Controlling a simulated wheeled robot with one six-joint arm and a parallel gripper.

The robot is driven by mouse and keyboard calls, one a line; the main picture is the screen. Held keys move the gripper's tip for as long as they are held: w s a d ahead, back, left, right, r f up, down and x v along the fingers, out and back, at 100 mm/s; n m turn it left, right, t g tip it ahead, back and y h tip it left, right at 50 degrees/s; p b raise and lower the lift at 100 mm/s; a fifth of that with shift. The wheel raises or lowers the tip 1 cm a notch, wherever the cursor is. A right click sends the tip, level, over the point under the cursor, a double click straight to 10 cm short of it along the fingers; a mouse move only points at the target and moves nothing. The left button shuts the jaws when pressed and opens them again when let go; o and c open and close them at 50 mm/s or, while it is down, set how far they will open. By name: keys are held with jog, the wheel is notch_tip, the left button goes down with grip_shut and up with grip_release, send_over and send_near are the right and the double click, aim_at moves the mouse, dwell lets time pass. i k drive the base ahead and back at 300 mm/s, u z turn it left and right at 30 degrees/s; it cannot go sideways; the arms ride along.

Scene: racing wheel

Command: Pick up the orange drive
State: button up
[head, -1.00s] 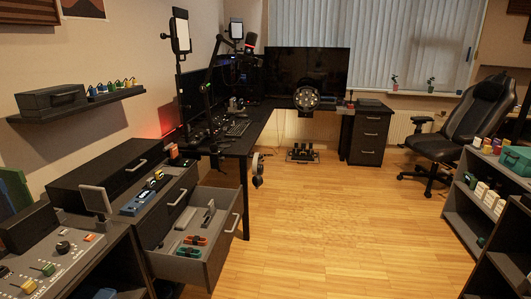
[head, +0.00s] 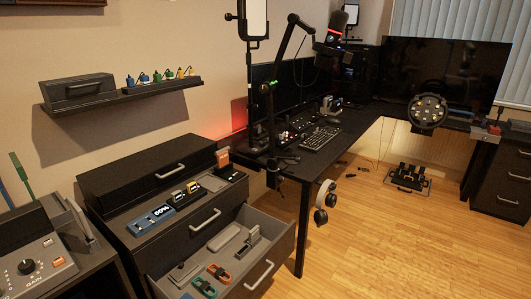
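A small upright orange block (head: 223,155), which looks like the orange drive, stands at the back right of the dark cabinet top (head: 136,232). Its lower part sits against something dark, and I cannot tell whether it is in a holder. An orange-red looped item (head: 219,273) lies in the open drawer (head: 282,242) beside a green one (head: 203,287). My gripper is not in view.
The open drawer juts out over the floor. A desk (head: 305,167) with a mic arm stands behind.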

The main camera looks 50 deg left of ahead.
aim_at(222, 158)
jog(key=u, duration=0.1)
jog(key=i, duration=1.95)
jog(key=u, duration=0.7)
jog(key=i, duration=1)
jog(key=u, duration=1.75)
jog(key=i, duration=0.95)
jog(key=u, duration=0.85)
